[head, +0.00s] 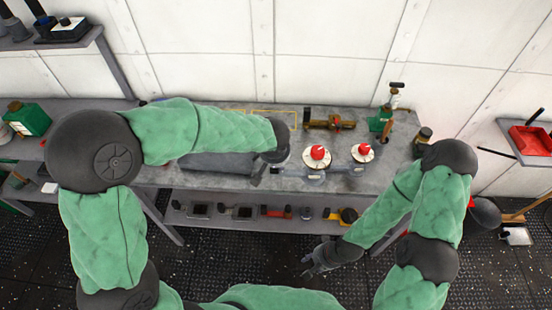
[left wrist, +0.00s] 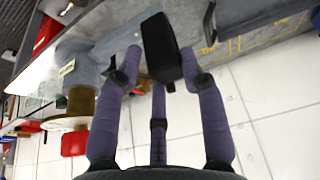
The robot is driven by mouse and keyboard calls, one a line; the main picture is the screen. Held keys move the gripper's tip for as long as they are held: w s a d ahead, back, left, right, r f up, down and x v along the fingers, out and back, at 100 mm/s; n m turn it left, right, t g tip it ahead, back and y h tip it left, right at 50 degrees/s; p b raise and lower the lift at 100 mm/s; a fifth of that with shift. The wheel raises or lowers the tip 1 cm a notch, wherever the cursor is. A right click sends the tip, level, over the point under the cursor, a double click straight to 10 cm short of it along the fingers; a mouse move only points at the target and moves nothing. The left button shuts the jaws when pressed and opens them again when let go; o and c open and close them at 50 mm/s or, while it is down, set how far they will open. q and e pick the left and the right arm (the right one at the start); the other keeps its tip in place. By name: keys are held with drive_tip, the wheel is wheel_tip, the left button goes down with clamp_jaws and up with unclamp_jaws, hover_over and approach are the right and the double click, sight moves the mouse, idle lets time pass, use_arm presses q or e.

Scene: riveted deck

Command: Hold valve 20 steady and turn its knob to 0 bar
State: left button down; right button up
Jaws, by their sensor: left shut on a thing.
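Two valves with red knobs on pale round dials stand at the bench front: a left valve (head: 317,154) and a right valve (head: 363,153). No number is legible, so I cannot tell which is 20. My left gripper (head: 264,174) is low over the bench, just left of the left valve. In the left wrist view its fingers close on a black block-like handle (left wrist: 161,48). A grey valve body (left wrist: 80,60) with a small label, pale dial and red knob shows beside it. My right gripper (head: 318,262) hangs in front of the bench, away from both valves; its jaw opening is unclear.
A brass fitting (head: 330,120) lies behind the valves, and a green tool stand (head: 381,120) is at the back right. A lower shelf (head: 255,224) holds several small parts. A red tray (head: 533,139) sits on a side shelf at the right.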

use_arm(q)
drive_tip(key=w+f+b, duration=0.7)
drive_tip(key=w+f, duration=0.4)
drive_tip(key=w, duration=0.2)
drive_tip(key=shift+a+f+b, duration=0.4)
drive_tip(key=shift+a, duration=0.05)
idle(1.2)
drive_tip(key=shift+w, duration=0.1)
drive_tip(key=shift+f+b, duration=0.45)
drive_tip(key=shift+b, duration=0.05)
idle(0.5)
